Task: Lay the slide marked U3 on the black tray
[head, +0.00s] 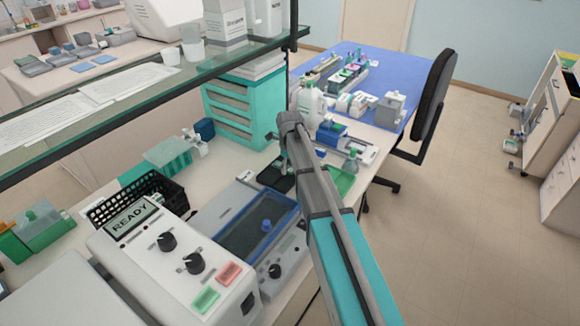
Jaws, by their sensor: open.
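My arm reaches from the lower right to the middle of the bench. My gripper (284,165) points down at its end, open, and is small and partly hidden by my arm. A flat black tray (270,178) lies on the bench at or just below the gripper; I cannot tell whether they touch. No slide marked U3 can be made out; slides and their markings are too small to read here, and my arm hides part of the bench.
A green tray (343,181) lies right of my arm. A blue-rimmed bath (258,228) and a white machine reading READY (170,262) stand in front. A black basket (137,198) is at left. A glass shelf (130,92) overhangs the bench; a chair (437,95) stands right.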

